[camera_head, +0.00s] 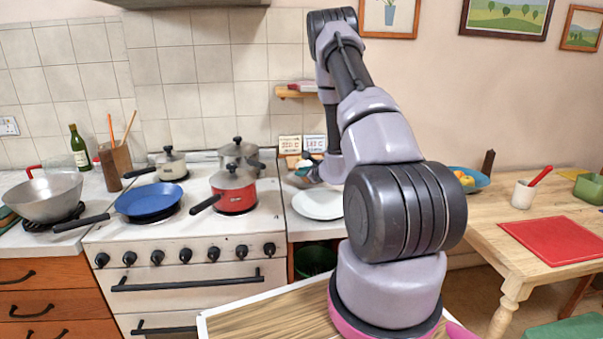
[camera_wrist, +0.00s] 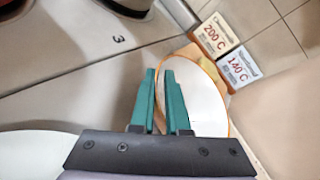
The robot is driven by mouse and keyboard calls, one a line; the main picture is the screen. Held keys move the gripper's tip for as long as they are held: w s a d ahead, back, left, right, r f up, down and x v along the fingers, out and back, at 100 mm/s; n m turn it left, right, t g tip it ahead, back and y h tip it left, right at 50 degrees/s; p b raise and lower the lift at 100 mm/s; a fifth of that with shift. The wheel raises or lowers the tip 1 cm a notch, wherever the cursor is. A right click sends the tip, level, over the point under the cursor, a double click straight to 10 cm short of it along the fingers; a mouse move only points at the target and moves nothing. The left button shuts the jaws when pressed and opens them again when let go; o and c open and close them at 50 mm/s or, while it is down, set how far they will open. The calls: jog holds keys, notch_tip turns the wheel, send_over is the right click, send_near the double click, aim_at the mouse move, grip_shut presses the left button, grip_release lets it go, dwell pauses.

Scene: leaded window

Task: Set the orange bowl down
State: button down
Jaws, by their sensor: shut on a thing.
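The orange bowl (camera_wrist: 207,105) shows in the wrist view as a pale inside with a thin orange rim, just right of my gripper's fingers. My gripper (camera_wrist: 160,72) has teal fingers closed on the bowl's near left wall. In the head view my gripper (camera_head: 312,160) is over the counter between stove and table, partly behind my arm; the bowl is too small and covered there to make out well. Whether the bowl touches the counter cannot be told. A white plate (camera_head: 316,204) lies on the counter just in front; its edge (camera_wrist: 35,150) shows at the wrist view's lower left.
Two temperature cards (camera_wrist: 218,36) stand against the tiles just beyond the bowl. The stove to the left holds a red pot (camera_head: 234,188), other pots and a blue pan (camera_head: 150,199). A wooden table (camera_head: 500,225) with a red mat (camera_head: 556,240) is at right.

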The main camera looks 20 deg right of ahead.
jog(key=c, duration=0.9)
grip_release()
